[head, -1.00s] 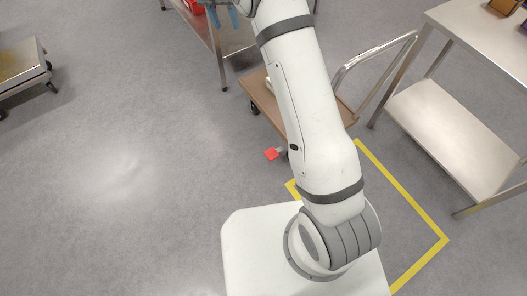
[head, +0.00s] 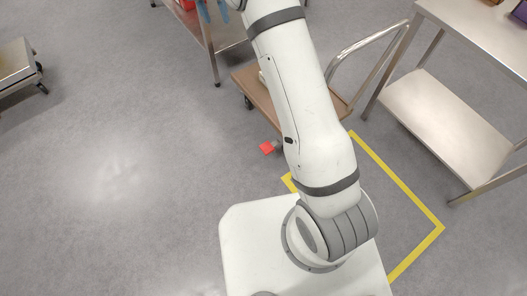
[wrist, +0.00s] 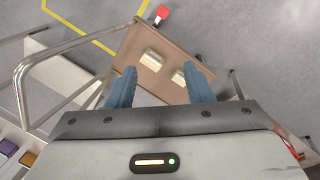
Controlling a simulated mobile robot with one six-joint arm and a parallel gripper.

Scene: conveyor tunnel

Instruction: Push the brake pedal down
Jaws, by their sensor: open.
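The brake pedal (head: 266,148) is a small red plate at the near end of a brown platform cart (head: 244,82), low over the floor. It also shows at the top of the wrist view (wrist: 162,13), beyond the cart deck. My gripper (head: 214,11) is at the top edge of the head view, partly cut off, its blue fingers apart. In the wrist view my gripper (wrist: 160,84) is open and empty above the cart, well apart from the pedal. My arm passes close beside the pedal in the head view and hides part of the cart.
The cart has a bent metal handle (wrist: 20,75) and two small beige items (wrist: 152,60) on its deck. A steel table (head: 440,110) stands at right, another at the top, and a wheeled platform (head: 15,70) at left. Yellow tape (head: 410,190) marks the floor.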

